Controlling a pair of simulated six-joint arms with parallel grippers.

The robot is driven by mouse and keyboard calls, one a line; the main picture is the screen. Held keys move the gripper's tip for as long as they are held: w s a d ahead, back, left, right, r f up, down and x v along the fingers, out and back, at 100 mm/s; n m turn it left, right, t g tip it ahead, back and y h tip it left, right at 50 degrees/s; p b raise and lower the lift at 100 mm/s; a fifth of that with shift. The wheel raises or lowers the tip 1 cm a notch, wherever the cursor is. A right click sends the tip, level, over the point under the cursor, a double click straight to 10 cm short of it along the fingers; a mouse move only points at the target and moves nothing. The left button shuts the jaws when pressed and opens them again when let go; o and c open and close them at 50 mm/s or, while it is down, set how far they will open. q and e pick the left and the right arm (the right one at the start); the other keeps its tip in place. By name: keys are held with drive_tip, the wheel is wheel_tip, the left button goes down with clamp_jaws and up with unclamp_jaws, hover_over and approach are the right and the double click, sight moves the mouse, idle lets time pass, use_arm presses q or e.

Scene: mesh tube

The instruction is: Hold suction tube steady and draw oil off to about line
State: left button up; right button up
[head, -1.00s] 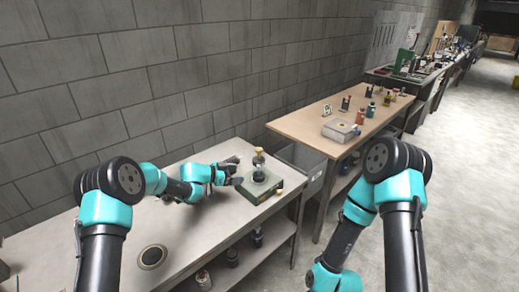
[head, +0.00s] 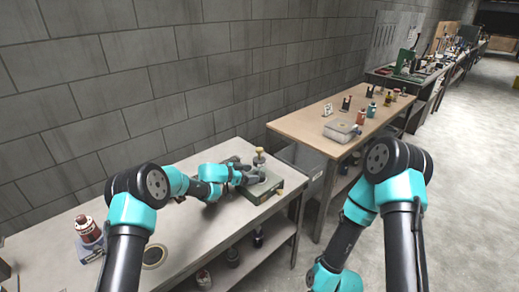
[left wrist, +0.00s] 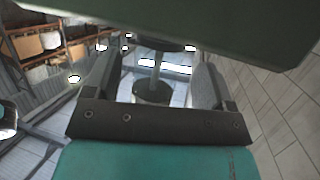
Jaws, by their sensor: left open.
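The oil device stands near the right end of the near bench, a grey-green base block (head: 262,189) with a small upright vessel and a brass-coloured top (head: 259,154). My left gripper (head: 247,174) is at its left side, level with the upright part. In the left wrist view the jaws (left wrist: 158,72) are open on either side of a slim upright part (left wrist: 157,72), possibly the tube, with a dark round piece (left wrist: 152,93) at its lower end in the picture. I cannot tell whether the fingers touch it. The oil level and line are too small to see. My right gripper is out of view.
A dark green slab (left wrist: 170,25) crosses the top of the left wrist view. A red-and-white bottle (head: 88,229) and a dark ring (head: 154,256) are at the near bench's left. The wooden bench (head: 300,120) holds a pale box (head: 341,130) and small bottles. A block wall runs behind.

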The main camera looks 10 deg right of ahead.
sight(257, 173)
use_arm(q)
drive_tip(key=shift+x, duration=1.7)
drive_tip(key=c, duration=0.6)
